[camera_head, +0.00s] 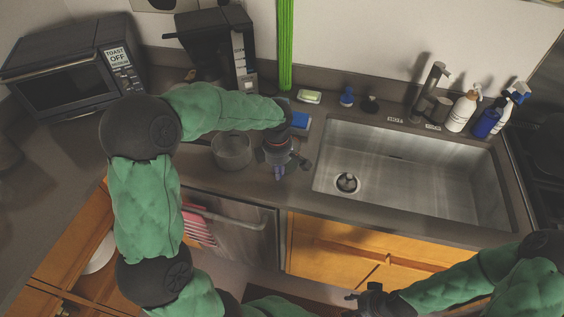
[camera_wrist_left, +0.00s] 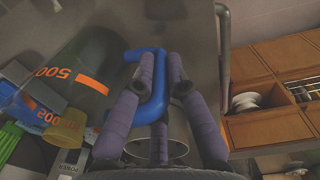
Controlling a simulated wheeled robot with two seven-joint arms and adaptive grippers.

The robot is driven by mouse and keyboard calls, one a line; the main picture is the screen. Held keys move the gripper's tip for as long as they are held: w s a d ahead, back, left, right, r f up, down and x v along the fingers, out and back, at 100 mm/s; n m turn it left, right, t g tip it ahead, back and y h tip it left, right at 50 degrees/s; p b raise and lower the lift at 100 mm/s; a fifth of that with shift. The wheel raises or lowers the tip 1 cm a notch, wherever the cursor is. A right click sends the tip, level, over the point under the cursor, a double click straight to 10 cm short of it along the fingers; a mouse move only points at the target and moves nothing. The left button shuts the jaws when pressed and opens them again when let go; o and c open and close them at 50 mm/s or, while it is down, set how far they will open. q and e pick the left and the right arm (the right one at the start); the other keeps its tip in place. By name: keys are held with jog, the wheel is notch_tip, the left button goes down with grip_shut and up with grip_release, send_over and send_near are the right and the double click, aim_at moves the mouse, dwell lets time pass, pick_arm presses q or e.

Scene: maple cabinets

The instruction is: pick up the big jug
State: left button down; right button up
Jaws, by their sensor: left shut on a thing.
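In the left wrist view the big jug (camera_wrist_left: 75,72) is clear, with an orange 500 mark and a blue handle (camera_wrist_left: 156,98). My left gripper (camera_wrist_left: 161,62) has its purple fingers on both sides of the handle and is shut on it.
The sink (camera_head: 410,165) lies to the right, with a faucet (camera_head: 430,88) and bottles behind it. A coffee maker (camera_head: 215,48) and toaster oven (camera_head: 75,70) stand at the back left. A drawer (camera_head: 95,275) is open.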

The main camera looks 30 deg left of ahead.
pick_arm(q)
jog(key=shift+r, duration=0.1)
jog(key=shift+r, duration=0.55)
notch_tip(320, 180, up, 2)
jog(key=shift+p, duration=0.4)
jog(key=s+d+r+p, duration=0.2)
jog(key=s+d+r, duration=0.6)
jog(key=s, duration=0.3)
jog(key=shift+d+r+p, duration=0.15)
jog(key=shift+r+p, duration=0.15)
jog(key=shift+r, duration=0.55)
